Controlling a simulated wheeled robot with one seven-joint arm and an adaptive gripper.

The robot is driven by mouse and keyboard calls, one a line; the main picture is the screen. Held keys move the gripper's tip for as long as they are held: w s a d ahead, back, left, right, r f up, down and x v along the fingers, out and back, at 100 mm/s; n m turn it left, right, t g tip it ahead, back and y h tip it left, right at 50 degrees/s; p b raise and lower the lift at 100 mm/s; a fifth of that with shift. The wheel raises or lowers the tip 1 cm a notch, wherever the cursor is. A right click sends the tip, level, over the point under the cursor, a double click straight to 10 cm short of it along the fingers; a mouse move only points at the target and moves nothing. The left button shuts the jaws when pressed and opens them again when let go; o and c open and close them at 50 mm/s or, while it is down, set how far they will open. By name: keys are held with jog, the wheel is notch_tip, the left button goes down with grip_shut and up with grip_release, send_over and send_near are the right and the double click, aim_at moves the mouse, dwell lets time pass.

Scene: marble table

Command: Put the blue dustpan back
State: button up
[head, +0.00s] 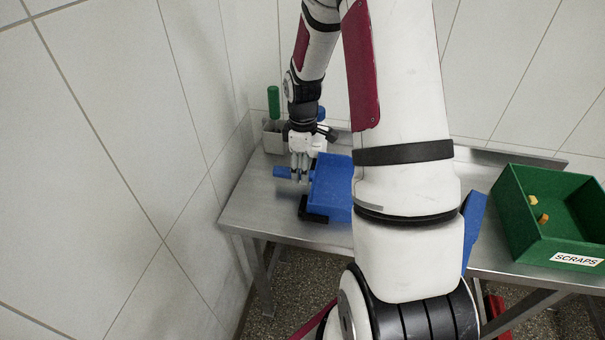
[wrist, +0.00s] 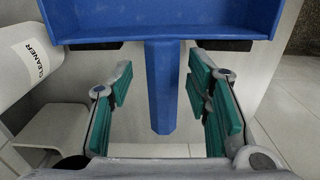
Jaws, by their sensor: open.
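The blue dustpan (head: 334,188) is at the left part of the metal table, partly hidden behind my arm. Its handle (head: 283,172) points left. My gripper (head: 300,176) is over the handle, pointing down. In the wrist view the dustpan's pan (wrist: 160,22) fills the top, and its handle (wrist: 162,90) runs down between the teal-padded fingers of my gripper (wrist: 160,84). The fingers are open, with a visible gap on both sides of the handle. A black piece (head: 312,212) shows under or beside the pan; I cannot tell whether it bears the pan.
A grey holder (head: 272,142) with a green-handled tool (head: 273,102) stands at the back left corner by the wall. A white bottle marked CLEANER (wrist: 35,62) is left in the wrist view. A green SCRAPS bin (head: 535,236) stands right. Another blue object (head: 474,228) is partly behind my arm.

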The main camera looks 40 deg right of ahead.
notch_tip(320, 180, up, 11)
jog(key=s+a+r+m+t+h, duration=0.1)
jog(key=s+a+r+m, duration=0.1)
jog(key=s+a+r, duration=0.3)
jog(key=s+a+r+m+t, duration=0.1)
jog(key=s+a+r, duration=0.2)
jog(key=a+r, duration=0.45)
jog(key=s+a+r+m+t, duration=0.1)
jog(key=s+a+r+m, duration=0.1)
jog(key=s+a, duration=0.2)
jog(key=s+a+r+m+t+y, duration=0.1)
jog(key=s+a+r+m, duration=0.1)
jog(key=s, duration=0.7)
jog(key=shift+s+a+m+p, duration=0.3)
jog(key=shift+s+a+p, duration=0.1)
jog(key=shift+a, duration=0.45)
